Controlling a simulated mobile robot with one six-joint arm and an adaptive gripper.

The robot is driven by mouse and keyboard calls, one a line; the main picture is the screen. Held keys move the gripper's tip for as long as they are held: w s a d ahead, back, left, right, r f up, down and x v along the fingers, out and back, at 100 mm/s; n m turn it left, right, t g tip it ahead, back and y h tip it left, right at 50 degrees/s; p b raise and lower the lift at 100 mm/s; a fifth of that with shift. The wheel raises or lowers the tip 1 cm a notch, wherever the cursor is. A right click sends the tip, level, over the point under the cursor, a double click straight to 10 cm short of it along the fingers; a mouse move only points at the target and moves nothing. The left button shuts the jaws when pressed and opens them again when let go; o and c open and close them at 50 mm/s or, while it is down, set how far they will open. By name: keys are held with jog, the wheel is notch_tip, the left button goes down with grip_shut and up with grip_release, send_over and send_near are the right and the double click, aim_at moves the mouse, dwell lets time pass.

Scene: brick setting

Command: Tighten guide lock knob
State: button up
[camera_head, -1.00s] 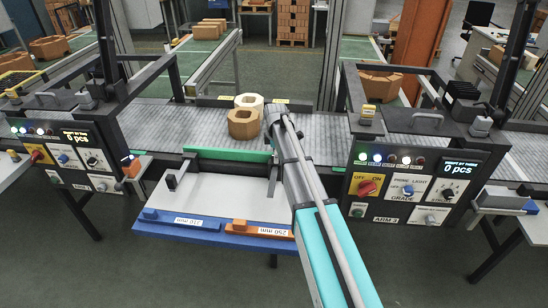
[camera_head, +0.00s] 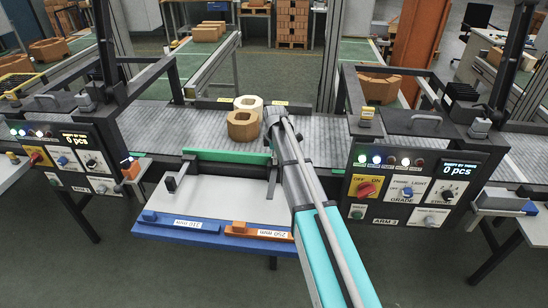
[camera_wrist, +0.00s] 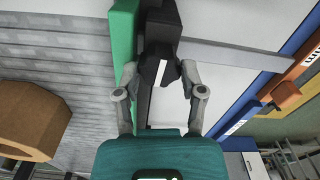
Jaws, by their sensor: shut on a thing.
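The green guide bar (camera_head: 228,155) runs along the belt edge, and its green side also shows in the wrist view (camera_wrist: 124,60). In the wrist view, my gripper (camera_wrist: 163,78) is closed around the end of a black knob-like part (camera_wrist: 163,28) beside the guide, with one grey finger on each side. A white stripe shows on dark material between the fingertips. The fingers partly hide the grip. In the head view, my arm hides the fingertips and this part. Another upright black knob (camera_head: 171,183) stands at the left of the white plate.
Two octagonal blocks, one tan (camera_head: 242,126) and one pale (camera_head: 249,102), sit on the grey belt (camera_head: 150,118) near my gripper. Blue (camera_head: 180,226) and orange (camera_head: 255,231) labelled gauge bars lie along the plate's front. Control panels (camera_head: 412,187) flank the plate.

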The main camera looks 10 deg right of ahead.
jog(key=shift+w+m, duration=0.1)
jog(key=shift+m, duration=0.2)
jog(key=m, duration=1)
jog(key=shift+w+m, duration=0.1)
jog(key=shift+m, duration=0.3)
jog(key=m, duration=0.5)
jog(key=shift+d, duration=0.1)
jog(key=m, duration=0.6)
jog(key=o, duration=1.1)
jog(key=shift+o, duration=0.2)
